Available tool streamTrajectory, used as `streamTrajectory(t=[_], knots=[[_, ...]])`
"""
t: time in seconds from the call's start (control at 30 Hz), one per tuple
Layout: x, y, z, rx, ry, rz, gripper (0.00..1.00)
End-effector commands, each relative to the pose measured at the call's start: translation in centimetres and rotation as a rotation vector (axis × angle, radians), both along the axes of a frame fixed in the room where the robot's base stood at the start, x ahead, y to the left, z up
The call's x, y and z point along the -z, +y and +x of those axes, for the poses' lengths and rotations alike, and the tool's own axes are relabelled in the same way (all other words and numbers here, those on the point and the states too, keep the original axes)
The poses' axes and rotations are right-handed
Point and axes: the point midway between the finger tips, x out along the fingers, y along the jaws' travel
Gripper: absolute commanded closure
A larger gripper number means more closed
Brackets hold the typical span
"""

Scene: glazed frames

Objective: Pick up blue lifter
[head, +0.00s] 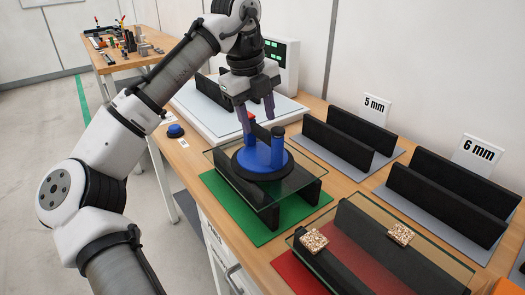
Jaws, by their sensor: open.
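The blue lifter (262,156) has a round blue body with a black rim and two upright posts, one with a black top. It sits on a clear glass pane (297,178) held up by black supports over a green mat (225,202). My gripper (258,110) is open and points down just above the lifter. Its purple fingers are close to the posts; whether they touch cannot be told. The lifter's far side is partly hidden by the gripper.
A second glass pane (428,262) with cork-like blocks lies over a red mat (290,273) at the front right. Black racks stand behind, beside "5 mm" (374,106) and "6 mm" (478,152) signs. A small blue dome (175,130) sits at the left table edge.

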Motion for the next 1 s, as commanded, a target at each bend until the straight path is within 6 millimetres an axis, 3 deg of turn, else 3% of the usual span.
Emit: streamTrajectory(t=[0.4, 0.67, 1.0], knots=[[4.8, -0.9, 0.5, -0.001, 0.0, 0.0, 0.53], [5.1, -1.0, 0.5, -0.001, 0.0, -0.001, 0.53], [5.1, -1.0, 0.6, -0.001, -0.001, 0.0, 0.98]])
